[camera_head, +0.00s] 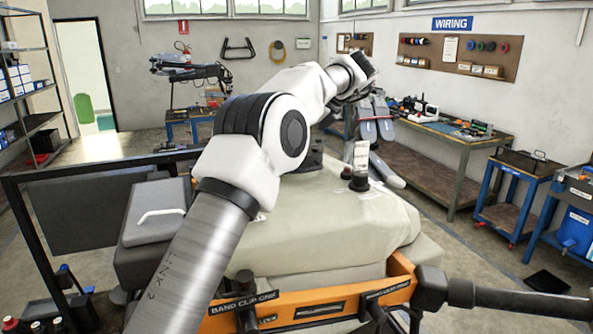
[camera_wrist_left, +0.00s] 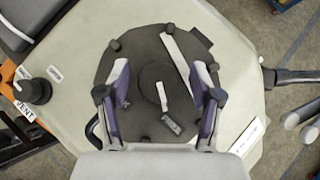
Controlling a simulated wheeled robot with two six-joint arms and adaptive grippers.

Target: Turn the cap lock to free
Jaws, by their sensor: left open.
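In the left wrist view, a dark round lid (camera_wrist_left: 150,125) lies on the pale tank top (camera_wrist_left: 255,75). At its middle is a round cap with a short white bar (camera_wrist_left: 162,97), tilted slightly from upright in the picture. A longer pale strip (camera_wrist_left: 180,62) and a small label lie on the lid beside it. My left gripper (camera_wrist_left: 161,84) is open above the lid, its two fingers apart on either side of the cap. In the head view my left gripper (camera_head: 377,125) reaches over the tank's far side; the lid is mostly hidden there. My right gripper is not in view.
A black knob (camera_wrist_left: 38,90) by a VENT label stands on the tank; a dark knob (camera_head: 358,180) also shows in the head view. An orange bar (camera_head: 320,305) with clips crosses the tank's front. A workbench (camera_head: 455,140) and blue cart (camera_head: 515,190) stand at the right.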

